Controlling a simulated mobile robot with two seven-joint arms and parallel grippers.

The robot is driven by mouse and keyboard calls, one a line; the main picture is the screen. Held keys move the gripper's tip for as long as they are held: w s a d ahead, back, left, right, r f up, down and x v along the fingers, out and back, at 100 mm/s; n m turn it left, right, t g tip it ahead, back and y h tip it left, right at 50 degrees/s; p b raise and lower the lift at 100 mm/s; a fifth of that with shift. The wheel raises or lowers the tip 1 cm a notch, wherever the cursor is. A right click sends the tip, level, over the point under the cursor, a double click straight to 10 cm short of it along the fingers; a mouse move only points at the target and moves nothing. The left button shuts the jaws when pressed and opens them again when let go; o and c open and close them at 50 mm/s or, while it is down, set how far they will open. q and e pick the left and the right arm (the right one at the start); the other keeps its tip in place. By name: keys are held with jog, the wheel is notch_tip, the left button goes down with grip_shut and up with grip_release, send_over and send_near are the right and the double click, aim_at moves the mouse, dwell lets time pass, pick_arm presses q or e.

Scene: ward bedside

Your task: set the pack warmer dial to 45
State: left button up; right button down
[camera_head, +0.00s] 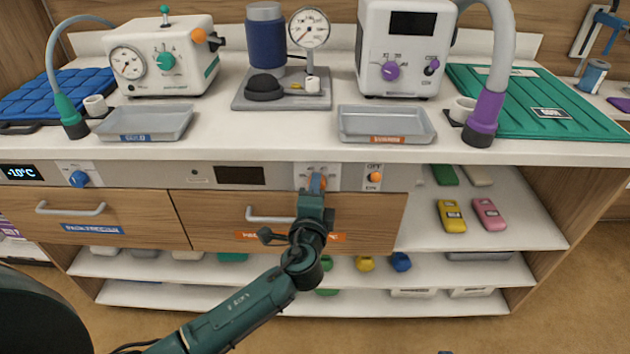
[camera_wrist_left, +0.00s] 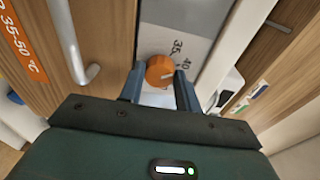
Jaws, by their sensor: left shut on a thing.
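The pack warmer dial is a round orange knob (camera_wrist_left: 159,69) on a pale panel, with printed 35 and 40 beside it in the left wrist view. A light pointer mark on the knob points roughly toward the 40; its exact setting is hard to tell. My left gripper (camera_wrist_left: 160,85) has a finger on each side of the knob and is shut on it. In the head view my left gripper (camera_head: 315,184) reaches the panel on the counter front and hides most of the dial and its scale. My right gripper is not in view.
A dark display (camera_head: 240,175) sits left of the dial, and an orange OFF/ON switch (camera_head: 375,177) sits to its right. A drawer handle (camera_head: 270,215) sticks out below left, close to my gripper. The counter edge overhangs above the panel.

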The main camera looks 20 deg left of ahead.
pick_arm(q)
jog(key=m+p, duration=0.2)
jog(key=shift+r+m, duration=0.25)
jog(key=shift+m, duration=0.05)
jog(key=m+p, duration=0.3)
jog(key=m, duration=0.1)
jog(key=shift+d+g+y+p, duration=0.1)
jog(key=shift+g+y+p, duration=0.2)
jog(key=shift+p, duration=0.1)
jog(key=shift+d+m+y+p, duration=0.1)
jog(key=shift+m+y+p, duration=0.2)
jog(key=shift+m+p, duration=1)
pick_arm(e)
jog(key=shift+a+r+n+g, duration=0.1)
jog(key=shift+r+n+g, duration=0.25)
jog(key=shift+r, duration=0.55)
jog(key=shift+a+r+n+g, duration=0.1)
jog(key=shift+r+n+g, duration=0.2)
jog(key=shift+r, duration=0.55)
pick_arm(q)
jog(key=shift+f+m, duration=0.1)
jog(key=shift+m, duration=0.3)
jog(key=o, duration=1)
jog(key=v, duration=1.3)
jog(key=shift+s, duration=0.1)
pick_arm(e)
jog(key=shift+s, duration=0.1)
